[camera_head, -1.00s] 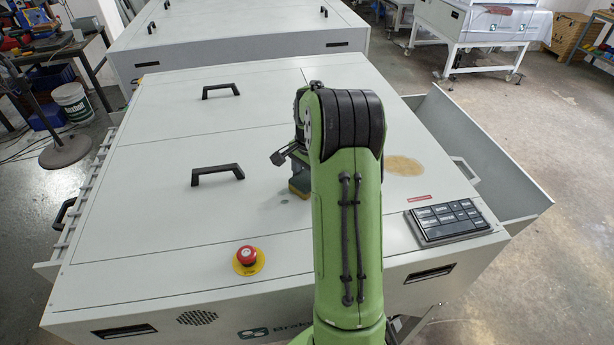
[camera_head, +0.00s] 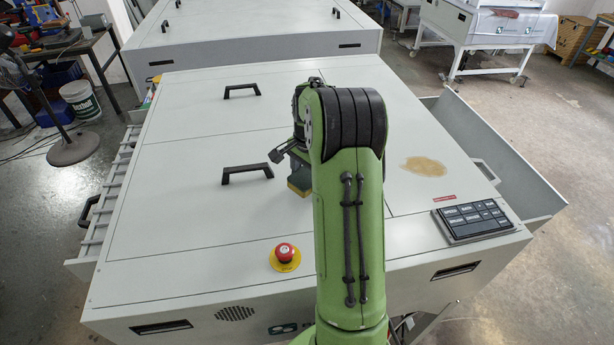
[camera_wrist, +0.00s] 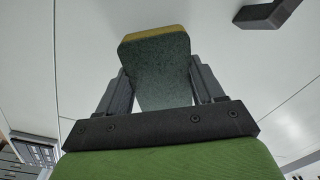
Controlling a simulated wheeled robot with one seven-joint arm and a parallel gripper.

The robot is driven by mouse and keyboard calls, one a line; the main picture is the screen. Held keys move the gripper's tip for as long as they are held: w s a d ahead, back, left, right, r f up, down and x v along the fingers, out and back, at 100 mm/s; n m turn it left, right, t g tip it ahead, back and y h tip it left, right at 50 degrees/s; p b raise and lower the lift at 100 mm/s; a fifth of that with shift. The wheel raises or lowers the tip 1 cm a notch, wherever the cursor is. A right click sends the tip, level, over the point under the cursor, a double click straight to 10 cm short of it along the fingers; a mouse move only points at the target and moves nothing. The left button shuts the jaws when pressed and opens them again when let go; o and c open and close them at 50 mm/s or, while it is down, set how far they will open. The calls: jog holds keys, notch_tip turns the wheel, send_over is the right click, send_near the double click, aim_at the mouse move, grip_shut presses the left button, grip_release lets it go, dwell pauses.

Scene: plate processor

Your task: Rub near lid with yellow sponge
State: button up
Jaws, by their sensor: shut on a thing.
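The near lid (camera_head: 190,205) is a flat pale grey panel on top of the machine, with a black handle (camera_head: 248,172). The sponge (camera_head: 299,180), dark green with a yellow layer, is low over the right part of this lid, right of the handle; I cannot tell whether it touches. My gripper is mostly behind my arm in the head view. In the wrist view my gripper (camera_wrist: 160,80) is shut on the sponge (camera_wrist: 157,60), one black finger on each side, with the yellow layer at its far end.
A red emergency button (camera_head: 285,253) on a yellow base sits on the front strip. A black keypad (camera_head: 470,220) and a brown stain (camera_head: 423,166) are on the right. The far lid has its own handle (camera_head: 242,91). An open drawer (camera_head: 510,165) sticks out right.

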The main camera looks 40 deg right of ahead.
jog(key=shift+s+d+r, duration=0.15)
jog(key=shift+d+r, duration=0.05)
jog(key=shift+r, duration=0.5)
jog(key=shift+a+r+p, duration=0.2)
jog(key=shift+r+p, duration=0.95)
jog(key=shift+d+r+p, duration=0.1)
jog(key=shift+r+p, duration=0.65)
jog(key=shift+r, duration=0.25)
jog(key=shift+f, duration=0.1)
